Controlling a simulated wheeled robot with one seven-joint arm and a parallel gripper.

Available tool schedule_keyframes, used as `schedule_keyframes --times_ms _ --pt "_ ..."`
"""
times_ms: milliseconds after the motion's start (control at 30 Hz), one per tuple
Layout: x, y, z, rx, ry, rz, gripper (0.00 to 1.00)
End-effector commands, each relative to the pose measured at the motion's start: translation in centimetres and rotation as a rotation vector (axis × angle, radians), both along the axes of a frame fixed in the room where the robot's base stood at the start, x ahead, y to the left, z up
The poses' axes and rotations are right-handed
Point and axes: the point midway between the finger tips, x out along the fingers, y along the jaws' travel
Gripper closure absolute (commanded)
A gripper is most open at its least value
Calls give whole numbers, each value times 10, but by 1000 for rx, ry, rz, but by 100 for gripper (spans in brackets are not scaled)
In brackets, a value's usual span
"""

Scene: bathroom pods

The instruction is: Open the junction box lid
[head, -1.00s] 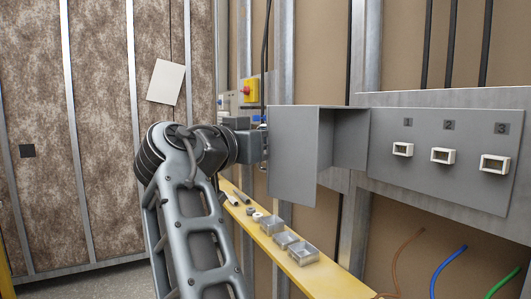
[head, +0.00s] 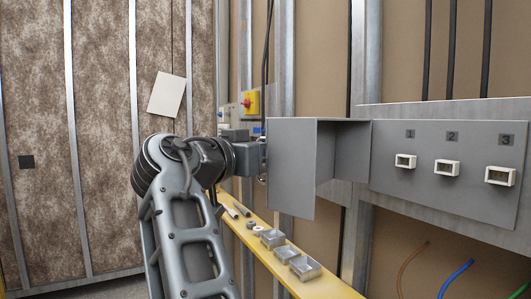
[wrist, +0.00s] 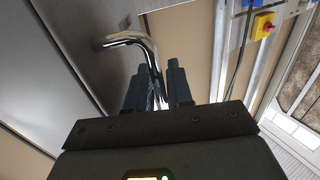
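The junction box lid (head: 290,168) is a plain grey metal cover. It stands swung out from the wall, to the left of the grey panel (head: 440,185) with white sockets numbered 1, 2 and 3, which is exposed. My gripper (wrist: 158,80) is at the lid's left edge, mostly hidden behind my wrist in the head view. In the wrist view, a bent chrome handle (wrist: 130,38) sticks out from the grey lid surface (wrist: 85,25) and runs down between my two dark fingers, which look closed around it.
A yellow shelf (head: 322,288) below the lid holds small metal boxes (head: 304,268) and tube-like pieces. A yellow switch box with a red knob (head: 251,102) is on the wall behind. Metal studs (head: 355,240) line the wall. Coloured wires (head: 455,277) hang below the panel.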

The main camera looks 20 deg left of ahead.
Motion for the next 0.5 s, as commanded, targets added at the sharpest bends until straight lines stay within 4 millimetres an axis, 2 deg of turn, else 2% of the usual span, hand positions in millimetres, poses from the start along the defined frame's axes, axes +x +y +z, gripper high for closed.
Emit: schedule_keyframes --times_ms 300,500 --pt "-48 11 -2 1 0 2 79" --pt "-68 15 -1 0 0 1 79"
